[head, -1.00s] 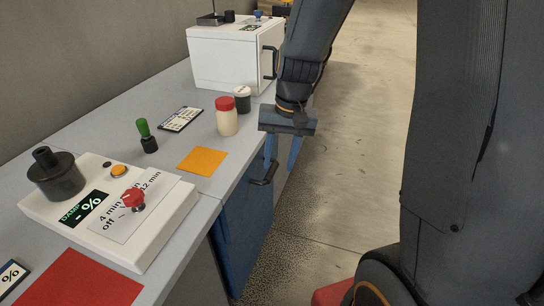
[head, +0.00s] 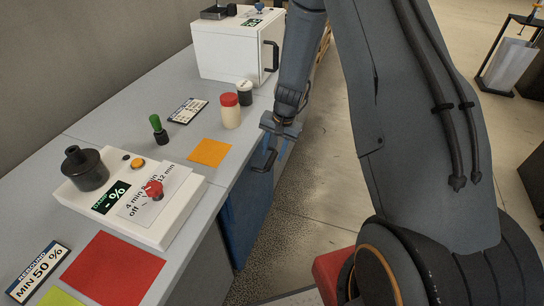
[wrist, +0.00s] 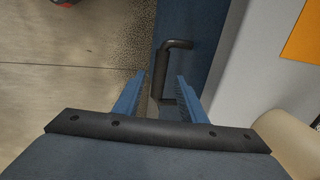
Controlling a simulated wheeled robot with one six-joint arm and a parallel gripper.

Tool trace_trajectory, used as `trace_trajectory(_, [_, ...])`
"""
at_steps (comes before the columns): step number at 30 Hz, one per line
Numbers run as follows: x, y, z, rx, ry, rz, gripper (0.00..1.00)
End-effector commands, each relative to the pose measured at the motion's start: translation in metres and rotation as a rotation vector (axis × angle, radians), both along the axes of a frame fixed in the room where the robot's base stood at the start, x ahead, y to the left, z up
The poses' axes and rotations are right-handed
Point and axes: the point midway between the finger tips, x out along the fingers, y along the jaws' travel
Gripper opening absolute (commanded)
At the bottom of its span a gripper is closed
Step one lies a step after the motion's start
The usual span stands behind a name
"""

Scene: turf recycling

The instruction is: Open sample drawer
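The sample drawer is probably the blue front (head: 247,205) under the grey worktop, with a dark bar handle (head: 264,160) near its top. The handle (wrist: 161,72) and part of the blue front (wrist: 202,32) also show in the wrist view. My gripper (head: 278,146) points down just beyond the worktop's edge, at the handle. In the wrist view, my gripper (wrist: 161,80) is open, with one blue finger on each side of the handle. I cannot tell whether a finger touches it. The drawer shows no clear gap.
On the worktop (head: 118,118) are a white tester (head: 180,215), an orange square (head: 210,152), a red-capped jar (head: 230,113), a green-handled stamp (head: 158,130) and a red mat (head: 112,268). A white cabinet (head: 225,52) stands at the back. Floor (head: 320,190) lies open to the right.

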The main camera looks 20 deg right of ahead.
Motion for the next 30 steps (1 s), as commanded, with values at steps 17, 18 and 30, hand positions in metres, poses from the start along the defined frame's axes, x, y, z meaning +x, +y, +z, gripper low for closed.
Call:
trace_trajectory(17, [0.004,0.006,-0.035,0.000,0.000,0.000,0.38])
trace_trajectory(18, [0.004,0.006,-0.035,0.000,0.000,0.000,0.38])
trace_trajectory(30, [0.004,0.006,-0.035,0.000,0.000,0.000,0.00])
